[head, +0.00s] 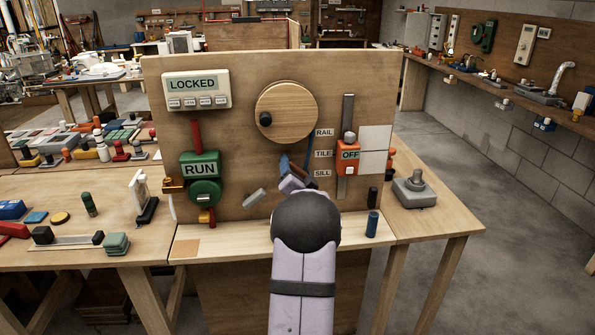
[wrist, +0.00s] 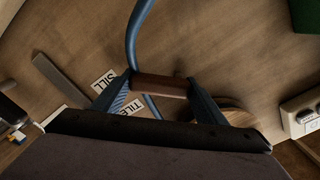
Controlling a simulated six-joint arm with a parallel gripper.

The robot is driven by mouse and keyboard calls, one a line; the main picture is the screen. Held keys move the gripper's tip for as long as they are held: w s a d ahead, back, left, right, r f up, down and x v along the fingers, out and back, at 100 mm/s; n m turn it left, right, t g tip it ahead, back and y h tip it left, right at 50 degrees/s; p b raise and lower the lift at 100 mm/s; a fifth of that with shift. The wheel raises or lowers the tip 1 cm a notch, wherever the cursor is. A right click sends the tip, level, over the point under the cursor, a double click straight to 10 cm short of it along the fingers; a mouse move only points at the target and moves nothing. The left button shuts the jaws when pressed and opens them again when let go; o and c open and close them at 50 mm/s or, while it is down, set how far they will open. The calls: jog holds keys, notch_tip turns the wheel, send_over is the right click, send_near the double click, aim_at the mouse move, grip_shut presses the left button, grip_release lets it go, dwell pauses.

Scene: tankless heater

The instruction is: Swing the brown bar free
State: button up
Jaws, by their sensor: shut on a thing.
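The brown bar (wrist: 160,87) is a short dark wooden piece lying across between my gripper's two blue fingers in the wrist view. My gripper (wrist: 158,90) is shut on it, one finger at each end. A blue curved rod or tube (wrist: 138,35) passes by the bar, and part of it is hidden behind the bar; I cannot tell whether they are joined. In the head view my gripper (head: 292,170) is in front of the upright wooden board, below the round disc, left of the TILE and SILL labels. My arm hides the board's lower middle there.
The wooden disc (head: 286,111) with its black knob is above my gripper. The LOCKED panel (head: 196,91) is at upper left, the green RUN unit (head: 202,171) at left, the orange OFF slider (head: 348,155) at right. A dark blue cylinder (head: 372,224) stands on the ledge at right.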

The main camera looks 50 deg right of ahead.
jog(key=shift+f+m, duration=0.1)
jog(key=shift+m, duration=0.3)
jog(key=o, duration=1.5)
jog(key=shift+a, duration=0.1)
jog(key=shift+b+v, duration=0.9)
jog(key=shift+v, duration=2.7)
